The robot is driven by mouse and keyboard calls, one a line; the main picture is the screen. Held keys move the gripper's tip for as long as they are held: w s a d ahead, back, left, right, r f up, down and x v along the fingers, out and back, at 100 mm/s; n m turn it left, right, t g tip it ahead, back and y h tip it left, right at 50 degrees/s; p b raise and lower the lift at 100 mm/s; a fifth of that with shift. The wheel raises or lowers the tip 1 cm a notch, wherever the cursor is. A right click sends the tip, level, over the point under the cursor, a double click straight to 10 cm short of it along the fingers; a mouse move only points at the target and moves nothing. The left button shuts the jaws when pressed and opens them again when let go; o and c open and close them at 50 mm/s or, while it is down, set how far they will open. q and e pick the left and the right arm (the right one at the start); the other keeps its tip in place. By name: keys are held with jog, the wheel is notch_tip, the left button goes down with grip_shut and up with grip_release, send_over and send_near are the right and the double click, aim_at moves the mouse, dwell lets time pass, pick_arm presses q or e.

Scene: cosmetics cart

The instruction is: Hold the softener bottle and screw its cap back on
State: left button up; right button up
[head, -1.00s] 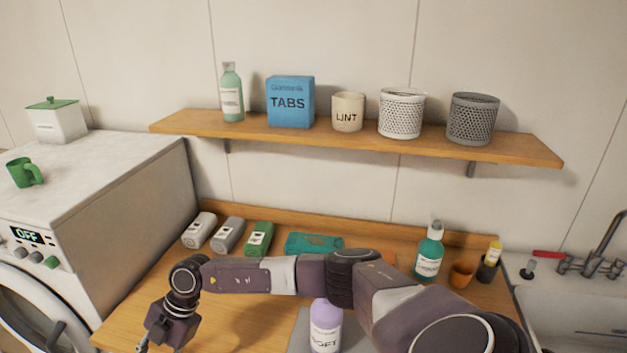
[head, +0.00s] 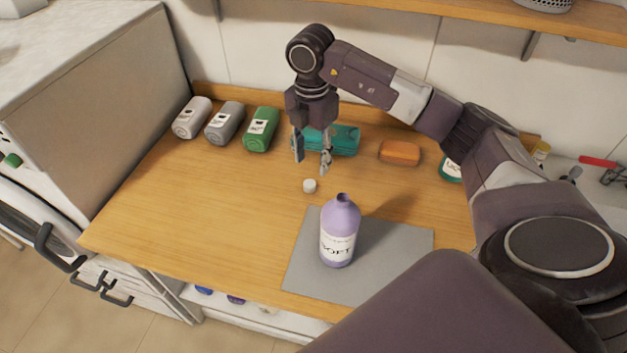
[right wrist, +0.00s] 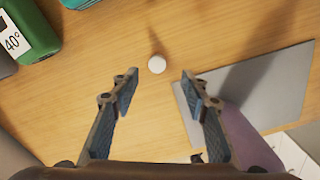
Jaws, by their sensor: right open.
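The lilac softener bottle (head: 340,232) stands upright and uncapped on a grey mat (head: 400,240) in the head view. Its white cap (head: 309,186) lies on the wooden counter behind and left of the bottle, off the mat. My right gripper (head: 312,165) is open and empty above the counter, just above and behind the cap. In the right wrist view the cap (right wrist: 156,64) shows beyond the gap between the open fingers (right wrist: 158,90), and part of the bottle (right wrist: 245,140) shows behind the right finger. My left gripper is not in view.
A teal pack (head: 340,142) and an orange block (head: 400,152) lie along the back. A teal bottle (head: 450,170) is partly hidden by my right arm. The counter's left middle is clear.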

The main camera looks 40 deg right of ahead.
aim_at(308, 184)
jog(key=shift+f+p, duration=0.35)
jog(key=shift+f, duration=1.05)
jog(key=f+p, duration=0.1)
jog(key=f, duration=0.1)
jog(key=a+f+p, duration=0.1)
jog(key=f, duration=0.1)
jog(key=shift+w+f, duration=0.1)
jog(key=shift+f, duration=0.45)
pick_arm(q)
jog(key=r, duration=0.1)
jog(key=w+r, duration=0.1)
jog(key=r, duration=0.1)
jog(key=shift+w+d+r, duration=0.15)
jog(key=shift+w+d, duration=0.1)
pick_arm(e)
jog(key=c, duration=0.8)
jog(key=shift+c, duration=0.4)
